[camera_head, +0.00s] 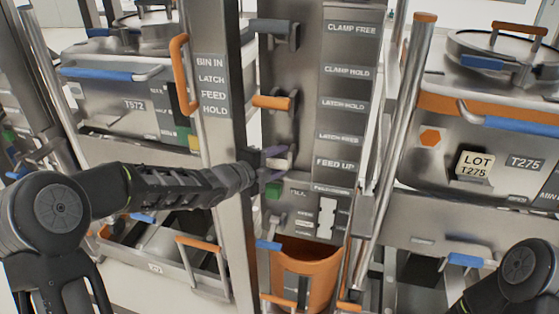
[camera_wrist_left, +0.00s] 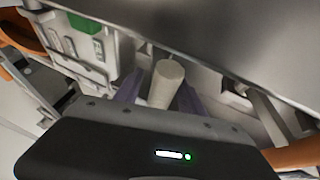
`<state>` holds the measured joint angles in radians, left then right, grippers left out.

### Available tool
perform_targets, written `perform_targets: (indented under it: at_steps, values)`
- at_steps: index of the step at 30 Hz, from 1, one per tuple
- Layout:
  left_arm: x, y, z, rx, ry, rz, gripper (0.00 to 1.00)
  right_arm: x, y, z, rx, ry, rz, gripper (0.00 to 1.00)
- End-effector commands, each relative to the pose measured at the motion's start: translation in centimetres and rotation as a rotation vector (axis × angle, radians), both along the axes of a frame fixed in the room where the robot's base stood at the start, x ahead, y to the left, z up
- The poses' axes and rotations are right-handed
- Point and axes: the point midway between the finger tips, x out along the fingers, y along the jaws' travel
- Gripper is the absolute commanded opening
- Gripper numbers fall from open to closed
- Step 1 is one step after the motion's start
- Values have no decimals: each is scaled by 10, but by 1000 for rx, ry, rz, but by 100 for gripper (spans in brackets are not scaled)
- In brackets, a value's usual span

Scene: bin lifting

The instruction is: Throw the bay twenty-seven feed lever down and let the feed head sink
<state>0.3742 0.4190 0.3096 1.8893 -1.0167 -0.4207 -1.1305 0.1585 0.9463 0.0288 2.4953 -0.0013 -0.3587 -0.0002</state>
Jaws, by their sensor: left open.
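A steel panel (camera_head: 338,60) in the centre column carries labels such as CLAMP FREE, LATCH HOLD and FEED UP. My left gripper (camera_head: 274,163) is at the panel's left edge, level with the FEED UP label (camera_head: 335,163). It is open, with its purple fingers around a pale cylindrical handle (camera_wrist_left: 166,84) in the left wrist view. The handle stands between the fingers; contact cannot be told. In the head view the gripper hides most of it. I cannot make out a bay number or the feed head. My right gripper is out of view.
Above are an orange lever (camera_head: 273,102) and a grey-blue lever (camera_head: 275,34). A green block (camera_head: 273,190) sits just below the gripper. An orange bin (camera_head: 305,275) stands lower down. Steel bins T572 (camera_head: 110,95) and T275 (camera_head: 500,140) flank the column.

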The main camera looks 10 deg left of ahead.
Motion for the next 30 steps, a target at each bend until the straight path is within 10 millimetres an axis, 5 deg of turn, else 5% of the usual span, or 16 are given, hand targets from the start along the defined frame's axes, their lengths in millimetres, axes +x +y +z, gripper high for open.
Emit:
perform_targets:
  at_steps: [10, 27, 30]
  values:
    - [5, -3, -1, 1, 0, 0, 47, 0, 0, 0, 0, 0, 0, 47]
    - [5, -2, -1, 0, -2, 0, 0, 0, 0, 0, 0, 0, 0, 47]
    - [5, -2, 0, 0, -3, 0, 0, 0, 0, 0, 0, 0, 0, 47]
